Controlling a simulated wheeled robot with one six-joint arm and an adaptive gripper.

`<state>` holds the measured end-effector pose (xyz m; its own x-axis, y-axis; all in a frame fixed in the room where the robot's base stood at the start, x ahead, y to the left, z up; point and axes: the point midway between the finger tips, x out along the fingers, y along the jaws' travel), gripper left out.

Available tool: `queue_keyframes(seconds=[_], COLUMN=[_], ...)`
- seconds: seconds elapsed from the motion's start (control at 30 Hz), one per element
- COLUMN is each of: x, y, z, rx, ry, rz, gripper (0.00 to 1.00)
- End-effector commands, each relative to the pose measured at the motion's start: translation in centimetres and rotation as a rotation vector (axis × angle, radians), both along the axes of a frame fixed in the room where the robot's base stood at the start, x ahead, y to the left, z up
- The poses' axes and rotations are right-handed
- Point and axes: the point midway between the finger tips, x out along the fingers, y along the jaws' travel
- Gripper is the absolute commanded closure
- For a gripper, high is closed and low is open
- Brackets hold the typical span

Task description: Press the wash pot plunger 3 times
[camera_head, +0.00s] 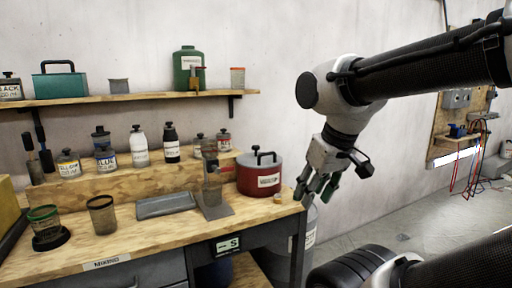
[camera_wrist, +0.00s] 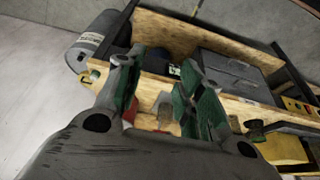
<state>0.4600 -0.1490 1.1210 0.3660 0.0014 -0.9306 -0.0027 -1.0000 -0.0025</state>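A red pot (camera_head: 258,175) with a white label and a black handle on its lid stands near the right end of the wooden bench; I take it for the wash pot. The label is too small to read surely. My gripper (camera_head: 316,190) is in the air to the right of the pot, beyond the bench's right end, pointing down. In the wrist view my gripper (camera_wrist: 160,90) has its two green-padded fingers apart with nothing held between them. A small patch of red shows low behind the fingers there; I cannot tell whether it is the pot.
The bench (camera_head: 150,243) carries a metal tray (camera_head: 166,205), cups and several paint bottles. A grey stand (camera_head: 213,195) is left of the pot. The wall shelf (camera_head: 130,98) holds a green can (camera_head: 188,69). A grey cylinder (camera_wrist: 97,40) stands by the bench end. The floor at right is largely clear.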

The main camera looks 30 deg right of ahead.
Motion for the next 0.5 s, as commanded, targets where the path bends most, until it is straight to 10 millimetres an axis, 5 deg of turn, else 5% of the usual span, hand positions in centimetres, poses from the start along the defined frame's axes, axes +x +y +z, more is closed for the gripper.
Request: queue_keyframes(seconds=[0.17,0.5], x=[0.0,0.0], y=[0.0,0.0], z=[0.0,0.0], rx=[0.0,0.0], ry=[0.0,0.0], rz=[0.0,0.0], gripper=[1.0,1.0])
